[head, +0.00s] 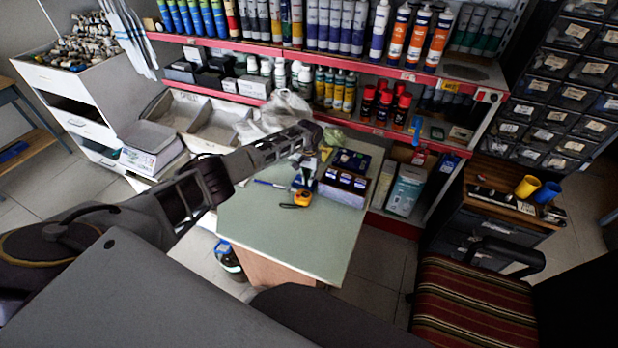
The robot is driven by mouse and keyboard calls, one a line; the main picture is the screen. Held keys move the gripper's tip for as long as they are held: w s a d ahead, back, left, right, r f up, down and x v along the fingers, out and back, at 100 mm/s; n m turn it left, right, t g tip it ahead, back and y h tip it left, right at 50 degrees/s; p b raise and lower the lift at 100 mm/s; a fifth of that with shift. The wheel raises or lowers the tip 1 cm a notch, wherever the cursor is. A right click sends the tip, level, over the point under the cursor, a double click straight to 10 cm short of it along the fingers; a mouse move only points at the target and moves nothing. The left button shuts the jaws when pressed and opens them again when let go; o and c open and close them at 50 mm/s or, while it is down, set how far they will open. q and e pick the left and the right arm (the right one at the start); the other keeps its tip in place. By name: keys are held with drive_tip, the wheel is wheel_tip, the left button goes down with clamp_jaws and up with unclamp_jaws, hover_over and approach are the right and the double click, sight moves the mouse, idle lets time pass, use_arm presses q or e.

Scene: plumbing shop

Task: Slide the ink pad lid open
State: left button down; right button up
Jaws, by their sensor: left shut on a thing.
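My left gripper (308,166) reaches over the green-topped table from the left and points down near its back edge. It is shut on a small blue thing (304,181) that looks like the ink pad. The thing is small and partly hidden by the fingers, so I cannot make out its lid or whether the lid is open. My right gripper is not in view.
On the table (275,235), a yellow tape measure (302,198), a blue pen (270,184) and a box of dark items (343,187) lie close to the gripper. Shelves with red edges (330,57) stand behind. The table's front is clear.

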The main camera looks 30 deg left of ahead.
use_arm(q)
drive_tip(key=shift+a, duration=0.1)
drive_tip(key=a, duration=0.7)
drive_tip(key=shift+s+a, duration=0.2)
drive_tip(key=shift+a, duration=0.05)
drive_tip(key=c, duration=1.5)
unclamp_jaws()
drive_tip(key=shift+r, duration=0.2)
drive_tip(key=shift+r, duration=5.8)
